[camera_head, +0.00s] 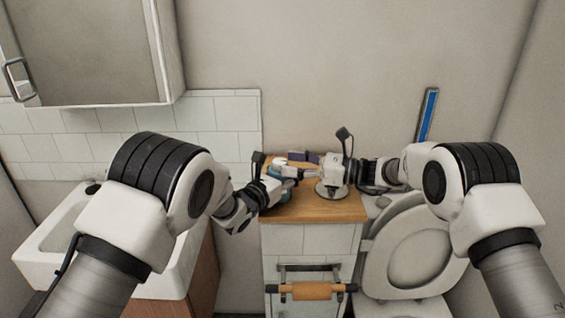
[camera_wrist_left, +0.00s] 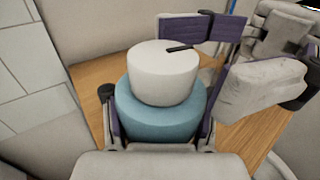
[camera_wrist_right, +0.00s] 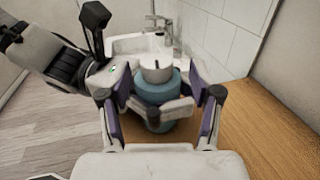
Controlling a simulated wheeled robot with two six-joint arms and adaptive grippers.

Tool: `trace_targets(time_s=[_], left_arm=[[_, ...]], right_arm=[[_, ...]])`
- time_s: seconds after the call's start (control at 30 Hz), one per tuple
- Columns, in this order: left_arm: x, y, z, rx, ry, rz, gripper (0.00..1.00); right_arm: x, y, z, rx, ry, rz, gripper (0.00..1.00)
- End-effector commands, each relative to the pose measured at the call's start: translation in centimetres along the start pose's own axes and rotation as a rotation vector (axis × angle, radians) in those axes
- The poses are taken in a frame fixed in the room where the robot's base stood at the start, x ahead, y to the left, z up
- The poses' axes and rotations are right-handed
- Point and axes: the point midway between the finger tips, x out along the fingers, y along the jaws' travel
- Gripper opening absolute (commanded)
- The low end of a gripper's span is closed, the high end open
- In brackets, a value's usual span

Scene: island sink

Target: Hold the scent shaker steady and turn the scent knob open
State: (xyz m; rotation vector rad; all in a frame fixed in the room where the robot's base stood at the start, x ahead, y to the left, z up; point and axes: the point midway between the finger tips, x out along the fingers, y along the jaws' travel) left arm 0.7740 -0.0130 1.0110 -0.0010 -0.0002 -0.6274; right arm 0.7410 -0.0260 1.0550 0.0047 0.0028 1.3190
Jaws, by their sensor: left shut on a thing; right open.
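The scent shaker has a teal body (camera_wrist_left: 160,112) and a white round knob (camera_wrist_left: 163,72) on top with a dark mark. It stands upright on the wooden counter top. In the left wrist view my left gripper (camera_wrist_left: 160,135) is shut around the teal body. In the right wrist view the knob (camera_wrist_right: 155,68) and body (camera_wrist_right: 153,88) show beyond my right gripper (camera_wrist_right: 160,100), which is open with its fingers spread to either side. Whether the right fingers touch the knob I cannot tell. In the head view the grippers largely hide the shaker.
The narrow wooden counter (camera_head: 335,208) stands between a white sink (camera_head: 55,245) at left and a toilet with raised seat (camera_head: 415,245) at right. A wall cabinet (camera_head: 90,50) hangs at upper left. A blue-faced upright bar (camera_head: 428,115) stands behind the toilet.

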Motion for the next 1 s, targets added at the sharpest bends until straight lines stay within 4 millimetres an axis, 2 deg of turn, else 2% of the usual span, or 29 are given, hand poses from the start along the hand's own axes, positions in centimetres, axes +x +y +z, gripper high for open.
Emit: trace_targets(time_s=[0.03, 0.2, 0.3, 0.4, 0.73, 1.0], left_arm=[[0.0, 0.0, -0.1, 0.0, 0.001, 0.0, 0.04], [0.0, 0.0, -0.1, 0.0, 0.001, 0.0, 0.04], [0.0, 0.0, -0.1, 0.0, 0.001, 0.0, 0.04], [0.0, 0.0, 0.0, 0.0, 0.001, 0.0, 0.04], [0.0, 0.0, 0.0, 0.0, 0.0, 0.0, 0.04], [0.0, 0.0, -0.1, 0.0, 0.001, 0.0, 0.04]], right_arm=[[-1.5, -0.1, 0.0, 0.002, -0.001, -0.005, 0.64], [-5.9, -0.1, 0.0, 0.002, -0.002, -0.005, 0.64], [-7.7, -0.1, 0.0, 0.0, -0.002, -0.003, 0.64], [-8.7, -0.1, 0.0, 0.0, -0.001, -0.002, 0.64], [-8.9, 0.1, 0.0, 0.001, -0.001, -0.005, 0.64], [-8.2, 1.7, 0.4, -0.001, 0.002, -0.102, 0.64]])
